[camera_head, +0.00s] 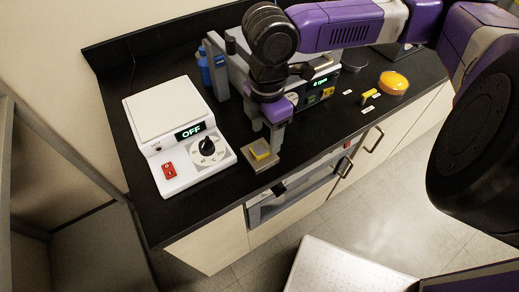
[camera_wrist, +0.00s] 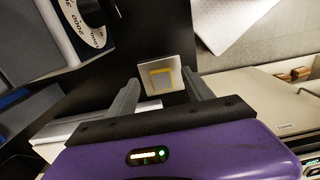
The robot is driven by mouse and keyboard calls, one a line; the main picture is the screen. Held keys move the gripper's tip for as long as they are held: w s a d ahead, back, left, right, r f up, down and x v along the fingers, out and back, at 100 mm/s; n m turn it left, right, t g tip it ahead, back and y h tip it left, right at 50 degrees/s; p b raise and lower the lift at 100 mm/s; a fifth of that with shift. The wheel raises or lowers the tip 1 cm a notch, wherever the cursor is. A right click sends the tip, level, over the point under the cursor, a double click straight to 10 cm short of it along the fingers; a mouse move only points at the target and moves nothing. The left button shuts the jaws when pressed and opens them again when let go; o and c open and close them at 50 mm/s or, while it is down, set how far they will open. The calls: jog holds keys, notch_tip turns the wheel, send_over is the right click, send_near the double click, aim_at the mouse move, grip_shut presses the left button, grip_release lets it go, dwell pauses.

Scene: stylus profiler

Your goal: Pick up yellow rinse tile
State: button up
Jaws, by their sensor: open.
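A small yellow tile (camera_head: 260,149) lies on a square tan-grey block (camera_head: 257,160) near the front edge of the black counter. In the wrist view the yellow tile (camera_wrist: 161,79) shows as a yellow-edged square on the pale square block (camera_wrist: 172,65), between and beyond my fingertips. My gripper (camera_head: 272,140) points down over the counter, close to the tile. In the wrist view my gripper (camera_wrist: 162,88) is open, with one finger on each side of the tile. Nothing is between the fingers that I can see being gripped; the exact height above the tile cannot be told.
A white hotplate (camera_head: 170,125) reading OFF stands left of the tile. A grey instrument with a display (camera_head: 322,83) stands behind my gripper. A second yellow piece (camera_head: 370,93) and a round orange-yellow object (camera_head: 393,83) lie to the right. A blue bottle (camera_head: 204,68) stands at the back.

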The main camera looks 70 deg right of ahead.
aim_at(266, 143)
jog(key=shift+f, duration=1.95)
grip_shut()
jog(key=shift+r, duration=0.1)
notch_tip(266, 143, up, 20)
jog(key=shift+p, duration=0.45)
jog(key=c, duration=0.8)
grip_release()
grip_shut()
